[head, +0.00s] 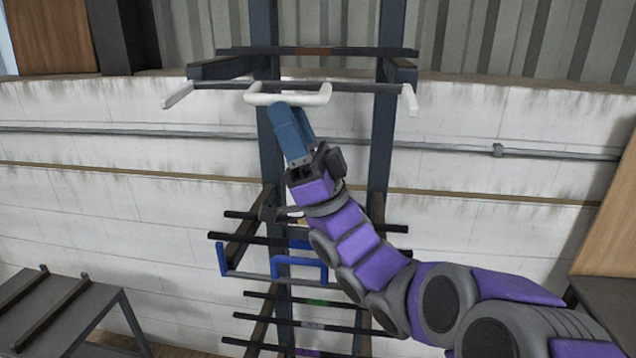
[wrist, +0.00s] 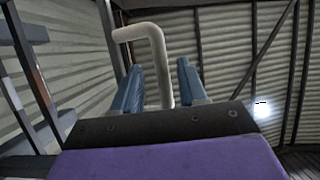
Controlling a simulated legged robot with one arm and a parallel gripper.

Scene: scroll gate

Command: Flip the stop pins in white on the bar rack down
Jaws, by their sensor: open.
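The white stop pins are at the top of the bar rack (head: 385,140) in the head view. One white pin (head: 178,95) is at the left end of a thin dark rod and another (head: 409,100) is at the right end. A white U-shaped handle (head: 318,99) sits at the middle of that rod. My gripper (head: 290,115) is just below the handle, pointing up. In the wrist view my gripper (wrist: 158,78) is open, and the white handle (wrist: 156,50) shows between its two blue fingers. Contact cannot be told.
A lower blue handle (head: 322,264) with a blue pin (head: 221,259) is on the rack below. Several dark bars stick out around it. A grey table (head: 70,310) stands at lower left. A white wall (head: 110,150) with a pipe (head: 450,148) is behind.

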